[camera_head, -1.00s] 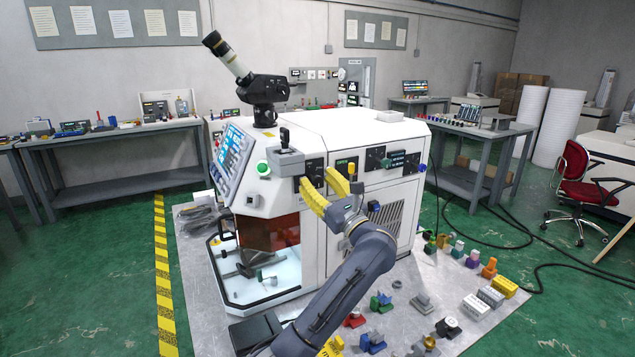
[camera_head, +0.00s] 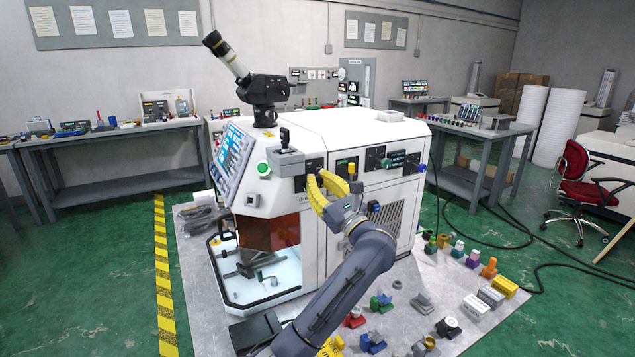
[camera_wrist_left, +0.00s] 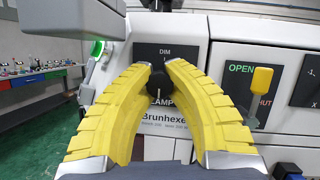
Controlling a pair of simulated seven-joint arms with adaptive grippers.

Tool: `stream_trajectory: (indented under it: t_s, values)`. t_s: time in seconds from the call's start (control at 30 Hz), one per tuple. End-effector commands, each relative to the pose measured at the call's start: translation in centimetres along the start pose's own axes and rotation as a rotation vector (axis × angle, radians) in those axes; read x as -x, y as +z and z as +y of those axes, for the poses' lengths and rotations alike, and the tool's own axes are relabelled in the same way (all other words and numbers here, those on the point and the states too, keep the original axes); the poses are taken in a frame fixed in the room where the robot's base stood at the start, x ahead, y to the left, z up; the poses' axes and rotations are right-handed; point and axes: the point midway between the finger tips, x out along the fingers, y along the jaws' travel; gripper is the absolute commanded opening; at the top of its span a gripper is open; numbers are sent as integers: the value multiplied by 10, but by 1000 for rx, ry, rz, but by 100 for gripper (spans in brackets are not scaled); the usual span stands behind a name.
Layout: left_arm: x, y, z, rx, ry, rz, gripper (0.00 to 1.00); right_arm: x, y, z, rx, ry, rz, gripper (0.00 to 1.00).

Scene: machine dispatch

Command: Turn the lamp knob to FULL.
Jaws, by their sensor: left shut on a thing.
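The lamp knob (camera_wrist_left: 158,83) is a small round black knob on a dark panel (camera_wrist_left: 178,51) of the white machine. In the left wrist view "DIM" is printed above it and "LAMP", partly covered, below it. A short pale mark shows low on the knob's face. My left gripper (camera_wrist_left: 157,74) has its yellow ridged fingers closed on the knob from both sides. In the head view the left gripper (camera_head: 322,181) is at the machine's front panel, and its fingers hide the knob. My right gripper is not in view.
Right of the knob is a yellow-handled lever (camera_wrist_left: 261,82) on a panel marked OPEN and "HUT". A green button (camera_head: 263,169) sits on the left console. Several coloured parts and blocks (camera_head: 475,307) lie on the grey floor plate.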

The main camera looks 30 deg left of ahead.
Motion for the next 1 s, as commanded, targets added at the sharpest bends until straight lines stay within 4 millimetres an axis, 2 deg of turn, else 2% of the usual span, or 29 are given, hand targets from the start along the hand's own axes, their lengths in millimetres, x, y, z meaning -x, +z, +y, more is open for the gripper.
stream_trajectory:
  t_s: [0.37, 1.0]
  values:
    - [1, 1, 0, -82, -37, -8, 0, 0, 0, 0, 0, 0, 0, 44]
    - [1, 1, 0, -604, -261, -47, 0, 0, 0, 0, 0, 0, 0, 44]
